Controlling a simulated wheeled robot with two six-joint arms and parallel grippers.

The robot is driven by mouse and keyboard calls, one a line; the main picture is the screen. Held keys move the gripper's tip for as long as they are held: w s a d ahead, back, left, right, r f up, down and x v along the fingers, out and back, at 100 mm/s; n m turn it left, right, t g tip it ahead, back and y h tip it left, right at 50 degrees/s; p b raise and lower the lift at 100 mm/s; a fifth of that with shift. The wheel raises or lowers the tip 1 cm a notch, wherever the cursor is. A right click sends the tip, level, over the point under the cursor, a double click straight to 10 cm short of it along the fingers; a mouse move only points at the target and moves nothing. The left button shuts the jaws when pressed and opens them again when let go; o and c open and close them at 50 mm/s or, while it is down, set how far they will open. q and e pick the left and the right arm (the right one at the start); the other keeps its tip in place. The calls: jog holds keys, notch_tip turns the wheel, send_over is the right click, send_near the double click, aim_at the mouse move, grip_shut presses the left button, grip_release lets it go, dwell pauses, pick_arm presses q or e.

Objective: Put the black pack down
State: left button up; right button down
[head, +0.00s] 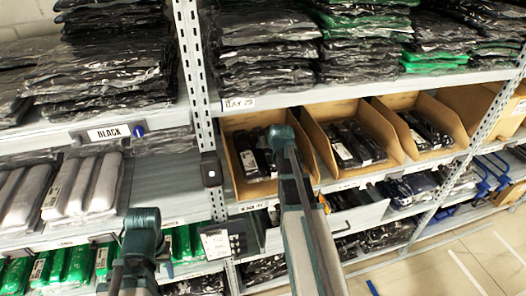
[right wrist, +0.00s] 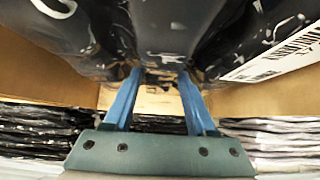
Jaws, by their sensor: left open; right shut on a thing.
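My right gripper (head: 283,138) reaches into the leftmost cardboard bin (head: 236,184) on the middle shelf. In the right wrist view its blue fingers (right wrist: 158,88) are shut on a black pack (right wrist: 165,25), a glossy wrapped bundle with a white label at the right. In the head view black packs (head: 262,160) show in that bin, partly hidden by my right arm; which of them is held is hard to tell. My left gripper (head: 142,218) is open and empty, low at the left in front of the shelving; its fingertips are hard to make out.
Two more cardboard bins (head: 316,136) with black packs stand to the right. Stacks of dark packs (head: 262,60) fill the shelf above. A metal upright (head: 190,60) stands left of the bin. White packs (head: 85,185) lie at the left. Open floor (head: 450,260) shows lower right.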

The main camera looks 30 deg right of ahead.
jog(key=shift+s+f+b, duration=0.2)
jog(key=shift+f+b, duration=0.25)
jog(key=shift+b, duration=0.05)
notch_tip(320, 180, down, 3)
jog(key=b, duration=0.2)
jog(key=shift+w+r+b, duration=0.1)
jog(key=shift+b, duration=0.25)
jog(key=shift+r, duration=0.15)
jog(key=shift+f, duration=0.25)
jog(key=shift+c, duration=1)
grip_release()
jog(key=shift+r, duration=0.1)
jog(key=shift+r, duration=0.15)
